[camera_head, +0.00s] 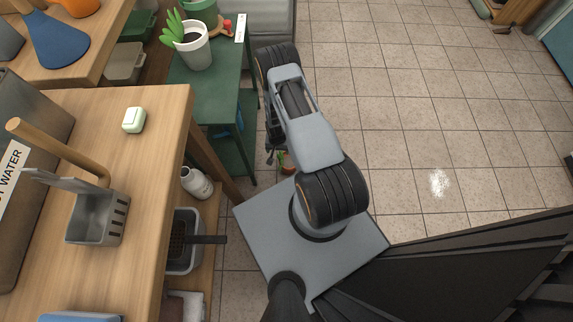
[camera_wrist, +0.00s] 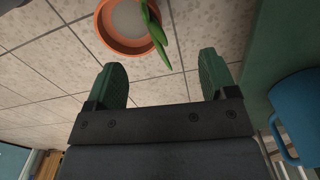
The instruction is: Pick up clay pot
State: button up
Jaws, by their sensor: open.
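The clay pot is terracotta with a pale inside and green leaves; its rim (camera_wrist: 112,40) shows at the top of the wrist view, cut by the frame edge. In the head view a small part of the pot (camera_head: 288,168) shows low beside my arm, mostly hidden behind it. My gripper (camera_wrist: 162,67) is open with green finger pads and nothing between them. The pot lies ahead of the fingertips, slightly left of the middle, apart from them. In the head view the gripper is largely hidden by my arm.
A blue mug (camera_wrist: 294,115) stands close to the right of my gripper in the wrist view. A green shelf table (camera_head: 212,90) bears a white pot with a plant (camera_head: 193,52). A wooden counter (camera_head: 150,165) is at left. Tiled floor (camera_head: 430,110) is open at right.

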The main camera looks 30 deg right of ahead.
aim_at(279, 154)
jog(key=shift+d+f+b, duration=0.15)
jog(key=shift+f+b, duration=0.5)
jog(key=shift+f, duration=0.7)
jog(key=shift+d+f+b, duration=0.1)
jog(key=shift+f+b, duration=0.5)
jog(key=shift+f, duration=0.75)
jog(key=shift+f+b, duration=0.25)
jog(key=shift+b, duration=0.1)
grip_shut()
